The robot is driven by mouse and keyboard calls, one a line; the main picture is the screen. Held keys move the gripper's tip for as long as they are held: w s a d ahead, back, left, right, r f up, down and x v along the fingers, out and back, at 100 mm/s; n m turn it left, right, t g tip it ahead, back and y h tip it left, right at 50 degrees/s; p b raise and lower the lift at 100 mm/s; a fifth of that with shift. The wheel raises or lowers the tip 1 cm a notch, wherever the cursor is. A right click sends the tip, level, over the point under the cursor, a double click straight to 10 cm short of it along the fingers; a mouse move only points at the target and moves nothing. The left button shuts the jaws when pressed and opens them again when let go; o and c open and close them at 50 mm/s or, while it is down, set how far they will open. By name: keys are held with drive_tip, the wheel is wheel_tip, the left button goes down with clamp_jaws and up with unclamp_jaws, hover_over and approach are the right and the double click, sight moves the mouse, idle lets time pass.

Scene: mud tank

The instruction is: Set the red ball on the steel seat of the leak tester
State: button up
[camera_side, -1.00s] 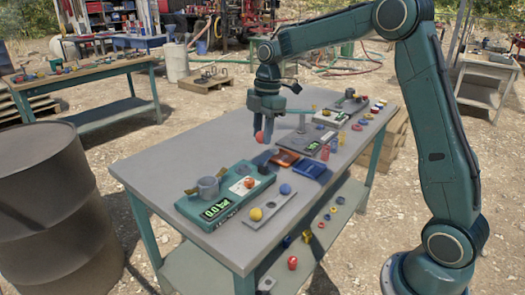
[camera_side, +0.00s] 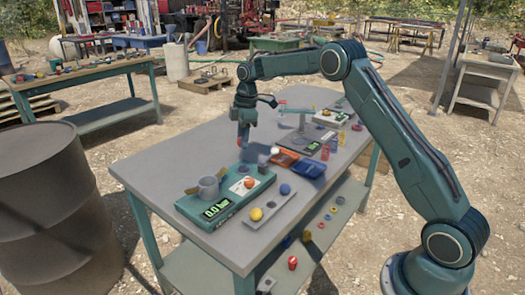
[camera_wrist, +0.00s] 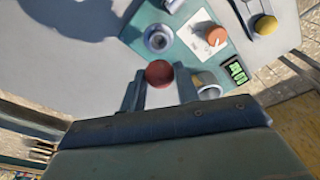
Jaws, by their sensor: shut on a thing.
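My gripper (camera_side: 242,139) is shut on the red ball (camera_wrist: 159,73), which sits between the two fingertips in the wrist view. It holds the ball above the grey bench. The ball is small and partly hidden in the side view. The leak tester is a teal box (camera_side: 228,212) with a green lit display reading about 0.0 bar (camera_side: 217,209). Its steel seat (camera_wrist: 157,39) shows as a round ring with a hole in the wrist view, just beyond the held ball. The ball is apart from the seat.
A grey cup (camera_side: 208,187) stands on the tester near the display. A yellow ball (camera_side: 256,214) and a blue ball (camera_side: 285,189) rest on a plate alongside. Orange and blue trays (camera_side: 309,168) lie to the right.

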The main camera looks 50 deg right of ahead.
drive_tip(key=shift+f, duration=0.15)
drive_tip(key=shift+f, duration=2.45)
drive_tip(key=shift+f, duration=1.35)
idle(0.5)
drive_tip(key=o, duration=1.4)
drive_tip(key=shift+o, duration=0.2)
drive_tip(key=shift+r, duration=0.1)
drive_tip(key=shift+r, duration=3.7)
